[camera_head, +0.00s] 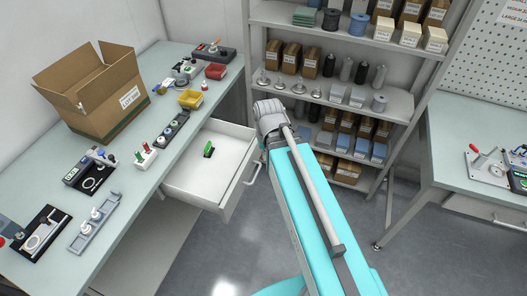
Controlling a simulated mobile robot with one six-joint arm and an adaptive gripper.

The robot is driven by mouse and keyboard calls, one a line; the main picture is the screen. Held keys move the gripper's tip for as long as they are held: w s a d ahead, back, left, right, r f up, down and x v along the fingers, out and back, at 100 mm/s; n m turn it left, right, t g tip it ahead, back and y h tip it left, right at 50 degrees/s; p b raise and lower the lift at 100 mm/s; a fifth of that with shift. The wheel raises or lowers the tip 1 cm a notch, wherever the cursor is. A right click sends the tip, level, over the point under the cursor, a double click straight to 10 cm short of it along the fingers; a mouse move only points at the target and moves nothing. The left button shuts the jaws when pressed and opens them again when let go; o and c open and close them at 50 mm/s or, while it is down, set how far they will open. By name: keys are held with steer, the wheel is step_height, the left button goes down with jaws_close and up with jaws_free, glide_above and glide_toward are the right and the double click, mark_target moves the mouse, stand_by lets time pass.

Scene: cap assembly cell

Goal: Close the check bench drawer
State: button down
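A white drawer (200,178) stands pulled out from under the left bench (140,160). Its front panel faces right, with a pale bar handle (253,174) on it. A small green and black object (208,149) lies inside the drawer, towards its far side. My turquoise arm reaches up from the bottom of the picture, and its grey joint is just right of the drawer's far front corner. My gripper does not show; it may be hidden behind the arm. I cannot tell whether anything touches the handle.
The left bench carries an open cardboard box (108,103), yellow (191,98) and red (215,71) bins and several fixtures. Stocked shelves (340,100) stand behind my arm. The right bench (470,145) has a closed drawer (480,210). Grey floor (240,245) is clear before the open drawer.

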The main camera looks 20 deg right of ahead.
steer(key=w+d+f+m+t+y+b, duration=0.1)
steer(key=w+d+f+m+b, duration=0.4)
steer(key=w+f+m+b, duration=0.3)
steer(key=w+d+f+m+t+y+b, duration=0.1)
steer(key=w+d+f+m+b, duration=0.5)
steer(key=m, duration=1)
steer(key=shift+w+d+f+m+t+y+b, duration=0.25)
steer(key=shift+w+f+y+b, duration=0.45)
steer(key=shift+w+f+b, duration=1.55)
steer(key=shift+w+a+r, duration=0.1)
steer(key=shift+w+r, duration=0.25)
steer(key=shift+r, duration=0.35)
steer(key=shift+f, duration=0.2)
steer(key=b, duration=0.9)
glide_above(259, 156)
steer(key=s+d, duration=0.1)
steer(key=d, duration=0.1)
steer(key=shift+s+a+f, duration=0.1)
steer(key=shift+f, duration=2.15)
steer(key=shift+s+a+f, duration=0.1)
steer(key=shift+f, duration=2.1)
